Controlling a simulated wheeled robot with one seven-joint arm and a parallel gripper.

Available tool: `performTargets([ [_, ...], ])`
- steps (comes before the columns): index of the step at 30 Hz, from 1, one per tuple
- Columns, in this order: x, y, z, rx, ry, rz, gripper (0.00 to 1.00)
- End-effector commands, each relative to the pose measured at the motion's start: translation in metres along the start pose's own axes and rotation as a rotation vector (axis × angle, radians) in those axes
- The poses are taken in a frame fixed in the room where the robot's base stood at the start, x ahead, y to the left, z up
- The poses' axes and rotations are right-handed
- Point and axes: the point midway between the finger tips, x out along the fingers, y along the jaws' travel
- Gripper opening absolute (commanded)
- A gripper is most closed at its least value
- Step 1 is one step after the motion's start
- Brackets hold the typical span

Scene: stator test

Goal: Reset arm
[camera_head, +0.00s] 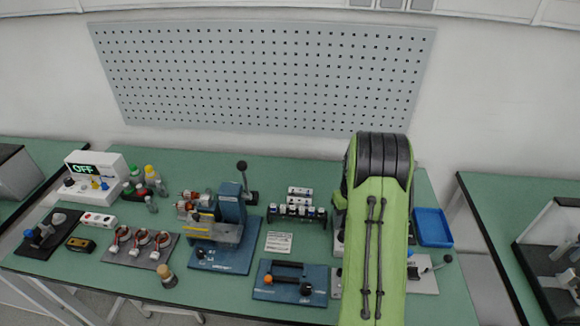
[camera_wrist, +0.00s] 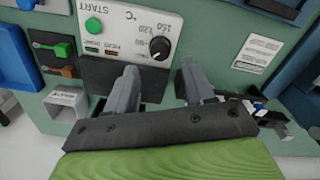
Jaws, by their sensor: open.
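My green arm (camera_head: 377,240) reaches over the right part of the green workbench in the head view and hides what lies beneath it. My gripper (camera_wrist: 160,82) shows in the wrist view as two grey fingers set wide apart, with nothing between them. Beyond the fingertips is a white control box (camera_wrist: 128,28) with a green START button (camera_wrist: 93,25), a black knob (camera_wrist: 159,48) and temperature markings. I cannot tell whether the fingers touch the box.
On the bench (camera_head: 150,300) are a blue press (camera_head: 228,225), a blue plate with a black handle (camera_head: 290,285), stators on a grey plate (camera_head: 140,247), a power box reading OFF (camera_head: 95,175), bottles (camera_head: 150,172) and a blue tray (camera_head: 433,228). A pegboard (camera_head: 262,75) hangs behind.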

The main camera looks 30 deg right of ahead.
Motion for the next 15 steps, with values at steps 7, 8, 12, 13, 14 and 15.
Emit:
performTargets([
  [7, -0.035, -0.022, -0.001, -0.017, 0.039, 0.009, 0.53],
  [8, -0.051, -0.032, 0.001, -0.024, 0.056, 0.012, 0.53],
  [12, -0.133, -0.095, 0.029, -0.064, 0.154, 0.022, 0.53],
  [13, -0.148, -0.108, 0.039, -0.073, 0.174, 0.022, 0.53],
  [14, -0.162, -0.120, 0.050, -0.080, 0.195, 0.022, 0.53],
  [15, -0.178, -0.135, 0.066, -0.093, 0.225, 0.020, 0.53],
])
